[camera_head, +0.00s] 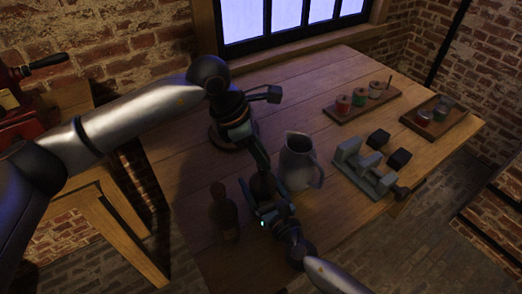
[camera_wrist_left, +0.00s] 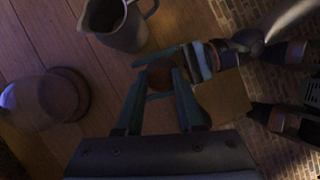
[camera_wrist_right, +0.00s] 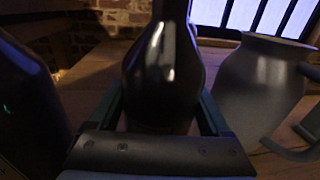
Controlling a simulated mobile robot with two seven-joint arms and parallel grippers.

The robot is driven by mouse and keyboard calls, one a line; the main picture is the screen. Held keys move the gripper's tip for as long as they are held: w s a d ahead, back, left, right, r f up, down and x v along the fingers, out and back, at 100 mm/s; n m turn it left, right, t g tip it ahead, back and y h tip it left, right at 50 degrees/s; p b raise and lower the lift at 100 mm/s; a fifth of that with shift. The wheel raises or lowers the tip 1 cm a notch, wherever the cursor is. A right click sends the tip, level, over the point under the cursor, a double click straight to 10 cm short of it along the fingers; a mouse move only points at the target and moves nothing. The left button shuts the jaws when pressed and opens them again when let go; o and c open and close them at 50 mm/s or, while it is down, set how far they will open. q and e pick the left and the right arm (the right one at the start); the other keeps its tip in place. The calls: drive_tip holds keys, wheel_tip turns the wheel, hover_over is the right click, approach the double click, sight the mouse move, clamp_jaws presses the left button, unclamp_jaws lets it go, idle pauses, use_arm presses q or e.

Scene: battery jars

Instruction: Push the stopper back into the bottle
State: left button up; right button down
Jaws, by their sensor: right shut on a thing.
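A dark bottle (camera_wrist_right: 160,75) stands upright between the fingers of my right gripper (camera_head: 266,212), which is shut on it. In the left wrist view a round brown top (camera_wrist_left: 159,80), perhaps the stopper, lies between the fingertips of my left gripper (camera_wrist_left: 160,72). The left fingers are apart on either side of it, pointing down from above. In the head view the held bottle (camera_head: 262,187) is mostly covered by both grippers. How deep the stopper sits cannot be seen.
A second dark bottle (camera_head: 226,215) with a reddish top stands left of the held one. A grey pitcher (camera_head: 298,165) stands close on the right. A glass dome (camera_wrist_left: 45,98) is behind. A grey clamp-like block (camera_head: 362,165) and small-jar trays (camera_head: 362,104) are farther right.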

use_arm(q)
drive_tip(key=o, duration=0.5)
drive_tip(key=shift+o, duration=0.2)
drive_tip(key=shift+r, duration=0.1)
drive_tip(key=v, duration=1.2)
use_arm(e)
unclamp_jaws()
